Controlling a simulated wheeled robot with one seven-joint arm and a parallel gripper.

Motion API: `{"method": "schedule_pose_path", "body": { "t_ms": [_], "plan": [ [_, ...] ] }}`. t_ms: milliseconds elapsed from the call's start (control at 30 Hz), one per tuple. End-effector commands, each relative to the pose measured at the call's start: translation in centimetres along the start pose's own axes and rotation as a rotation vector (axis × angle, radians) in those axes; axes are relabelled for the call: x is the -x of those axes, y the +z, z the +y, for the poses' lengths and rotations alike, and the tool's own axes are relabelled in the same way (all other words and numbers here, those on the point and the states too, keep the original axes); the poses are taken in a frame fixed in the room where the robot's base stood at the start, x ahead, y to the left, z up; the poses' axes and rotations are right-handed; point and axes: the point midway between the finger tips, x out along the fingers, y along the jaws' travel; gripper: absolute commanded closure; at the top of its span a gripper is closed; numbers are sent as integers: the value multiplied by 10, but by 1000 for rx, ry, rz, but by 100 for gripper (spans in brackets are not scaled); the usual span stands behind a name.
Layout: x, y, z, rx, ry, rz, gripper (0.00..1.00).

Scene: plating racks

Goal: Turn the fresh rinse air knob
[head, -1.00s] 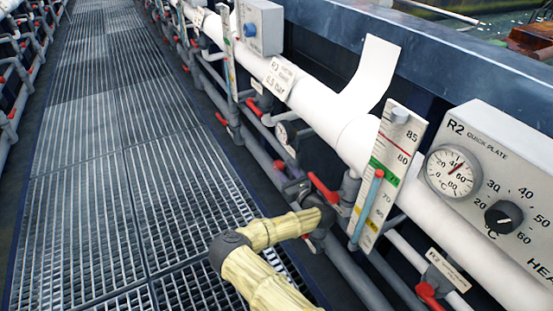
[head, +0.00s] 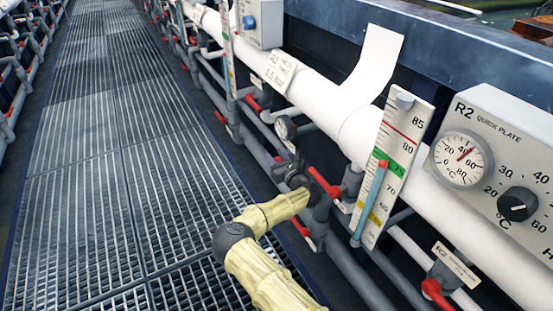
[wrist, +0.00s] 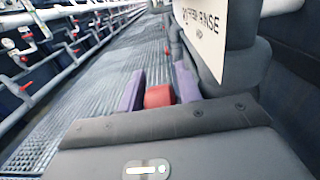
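In the wrist view, my gripper's two purple fingers (wrist: 158,93) stand on either side of a small red knob or handle end (wrist: 159,97). I cannot tell whether they press on it. In the head view, my dark gripper (head: 290,168) is among the grey pipes, below a small round gauge (head: 285,128). Its fingertips and what lies between them are hard to make out there.
A red lever (head: 323,183) is just right of my gripper. A thermometer board (head: 397,170) and the R2 quick plate box (head: 515,160) stand further right. A white pipe (head: 320,100) runs above. The grating walkway (head: 110,190) on the left is clear.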

Motion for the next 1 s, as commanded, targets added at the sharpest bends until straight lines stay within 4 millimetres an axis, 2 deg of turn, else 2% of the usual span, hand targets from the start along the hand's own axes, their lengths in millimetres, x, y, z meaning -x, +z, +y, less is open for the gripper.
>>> {"method": "schedule_pose_path", "body": {
  "t_ms": [167, 333, 633, 1000],
  "plan": [
    [0, 0, 1, 0, 1, 1, 65],
    [0, 0, 1, 0, 1, 1, 97],
    [0, 2, 0, -2, 1, 34, 97],
    [-3, 1, 0, -3, 0, 198, 97]
  ]
}}
